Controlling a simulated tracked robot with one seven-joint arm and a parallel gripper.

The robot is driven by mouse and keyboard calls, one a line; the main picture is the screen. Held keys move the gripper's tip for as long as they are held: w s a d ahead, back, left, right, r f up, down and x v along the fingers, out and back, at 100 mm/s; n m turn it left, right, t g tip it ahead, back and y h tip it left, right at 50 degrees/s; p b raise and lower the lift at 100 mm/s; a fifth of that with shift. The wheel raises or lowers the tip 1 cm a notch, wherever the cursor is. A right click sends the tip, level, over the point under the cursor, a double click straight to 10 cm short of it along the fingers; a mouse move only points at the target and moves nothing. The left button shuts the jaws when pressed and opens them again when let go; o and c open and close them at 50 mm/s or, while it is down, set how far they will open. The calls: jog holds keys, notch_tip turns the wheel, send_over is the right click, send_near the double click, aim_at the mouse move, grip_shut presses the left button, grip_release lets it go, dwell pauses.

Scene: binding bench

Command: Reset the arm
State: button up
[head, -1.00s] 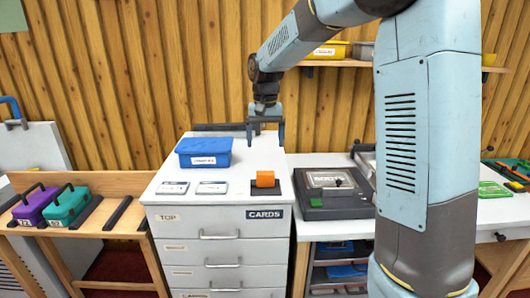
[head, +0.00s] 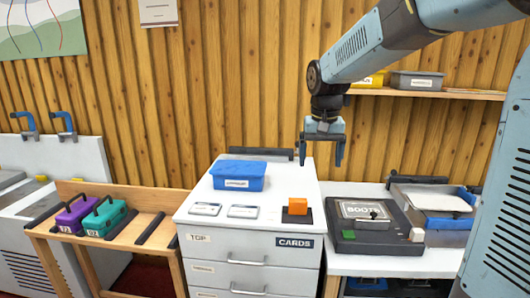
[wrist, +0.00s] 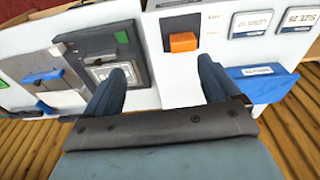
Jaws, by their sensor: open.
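My gripper (head: 322,160) hangs in the air above the back right part of the white drawer cabinet (head: 250,243) in the head view. Its two fingers are apart with nothing between them. In the wrist view my gripper (wrist: 160,88) also shows open and empty, with the cabinet top and the dark device beyond the fingers. My arm comes in from the upper right of the head view.
On the cabinet top are a blue box (head: 238,175), an orange block (head: 298,206) and two cards (head: 205,209). To the right is a dark device (head: 350,240) labelled "BOOTS". Purple (head: 75,214) and teal (head: 105,217) cases sit left. A shelf (head: 430,93) is behind my arm.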

jog(key=s+d+t, duration=0.2)
jog(key=s+d, duration=0.2)
jog(key=s, duration=0.7)
jog(key=s+d+n+t, duration=0.1)
jog(key=s+d, duration=0.3)
jog(key=s, duration=0.8)
jog(key=shift+t, duration=0.5)
jog(key=shift+s+r, duration=0.1)
